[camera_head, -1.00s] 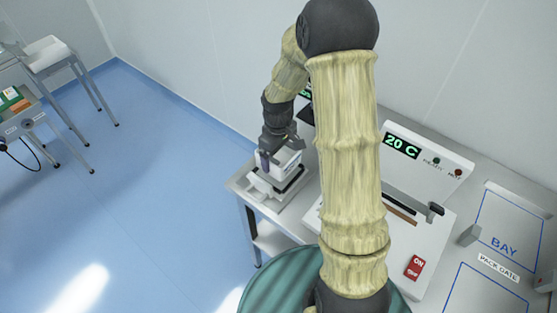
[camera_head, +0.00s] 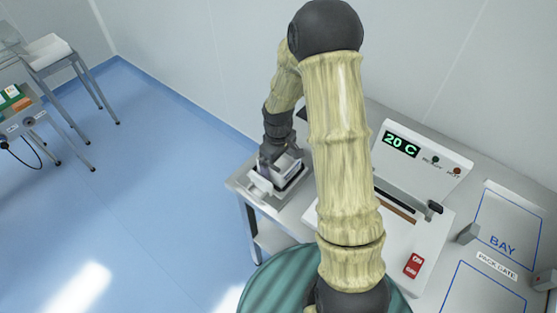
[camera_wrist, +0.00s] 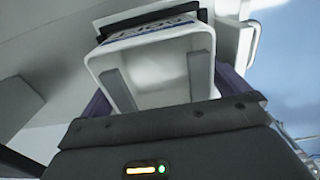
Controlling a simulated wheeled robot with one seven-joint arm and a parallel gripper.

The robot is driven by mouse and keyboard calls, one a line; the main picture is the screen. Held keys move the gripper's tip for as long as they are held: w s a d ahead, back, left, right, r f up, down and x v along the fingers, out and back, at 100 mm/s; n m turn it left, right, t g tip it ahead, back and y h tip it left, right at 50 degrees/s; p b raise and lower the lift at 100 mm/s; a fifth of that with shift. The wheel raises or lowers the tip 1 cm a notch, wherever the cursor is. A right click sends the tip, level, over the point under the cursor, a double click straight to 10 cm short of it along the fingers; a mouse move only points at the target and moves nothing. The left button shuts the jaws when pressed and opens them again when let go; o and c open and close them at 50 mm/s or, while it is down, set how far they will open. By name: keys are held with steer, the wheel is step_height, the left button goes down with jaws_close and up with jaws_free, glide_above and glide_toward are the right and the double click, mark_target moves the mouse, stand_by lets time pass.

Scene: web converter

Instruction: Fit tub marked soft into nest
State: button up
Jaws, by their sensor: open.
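The white tub (camera_head: 287,167) is low over the small white stand with a dark-edged nest (camera_head: 293,186) at the table's left end. My gripper (camera_head: 270,162) is open, with its fingers down around the tub. The lettering is too cut off to read. A dark edge shows just beyond the tub. Whether the tub is fully seated in the nest is hidden by the gripper.
A white machine (camera_head: 400,215) with a "20 C" display and a red ON switch stands right of the nest. A blue-outlined bay (camera_head: 508,228) lies further right. A green round surface (camera_head: 285,285) is in front. Blue floor is clear at left.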

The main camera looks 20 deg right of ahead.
mark_target(278, 170)
step_height(278, 170, up, 12)
steer(key=b, duration=0.1)
steer(key=shift+r, duration=0.15)
stand_by(0.3)
stand_by(0.4)
steer(key=s+r+m+t, duration=0.1)
steer(key=s+m, duration=0.6)
steer(key=s, duration=0.7)
steer(key=shift+s+r+t, duration=0.2)
steer(key=shift+t, duration=0.6)
